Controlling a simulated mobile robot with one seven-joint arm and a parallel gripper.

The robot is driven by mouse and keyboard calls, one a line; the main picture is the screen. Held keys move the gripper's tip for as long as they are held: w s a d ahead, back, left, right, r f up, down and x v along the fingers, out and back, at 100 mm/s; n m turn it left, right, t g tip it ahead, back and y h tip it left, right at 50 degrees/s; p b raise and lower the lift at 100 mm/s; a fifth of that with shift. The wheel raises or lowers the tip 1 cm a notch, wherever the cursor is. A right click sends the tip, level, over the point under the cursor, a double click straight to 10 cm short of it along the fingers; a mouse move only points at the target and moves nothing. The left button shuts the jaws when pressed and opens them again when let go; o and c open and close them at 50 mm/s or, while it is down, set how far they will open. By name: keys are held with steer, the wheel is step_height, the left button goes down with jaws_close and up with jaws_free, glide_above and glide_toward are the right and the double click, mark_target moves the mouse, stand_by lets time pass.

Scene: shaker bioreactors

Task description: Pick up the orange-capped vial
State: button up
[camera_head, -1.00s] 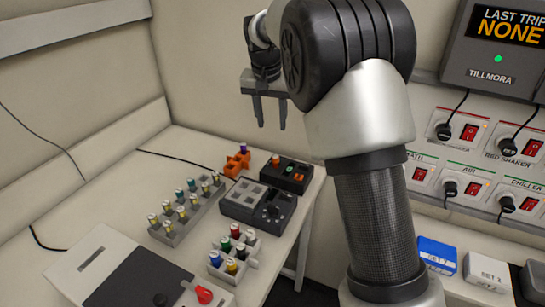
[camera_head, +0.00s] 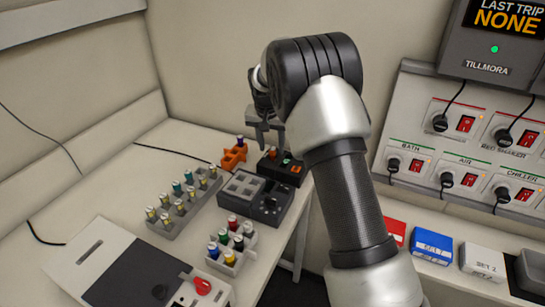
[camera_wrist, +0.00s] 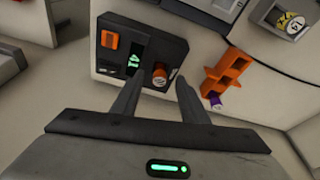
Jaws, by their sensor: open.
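The orange-capped vial (camera_wrist: 160,73) stands in a round socket of the black device in the wrist view, between and just beyond my fingertips. In the head view its cap (camera_head: 272,154) is a small orange spot just below my gripper. My gripper (camera_head: 270,144) is open and empty above the black device (camera_head: 293,173). In the wrist view the two fingers (camera_wrist: 159,84) spread on either side of the vial, with no grasp visible. The device (camera_wrist: 128,72) also carries an orange square button and a green display. The vial's lower part is hidden in its socket.
An orange holder (camera_head: 234,155) with a purple-capped vial stands left of the device. A grey block unit (camera_head: 242,186) with a knob is in front. A long rack (camera_head: 168,231) and a smaller rack (camera_head: 249,243) hold other vials. The wall rises close behind.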

mark_target(272, 150)
steer(key=shift+x, duration=1.4)
steer(key=c, duration=0.9)
step_height(272, 150, up, 9)
steer(key=shift+r, duration=0.55)
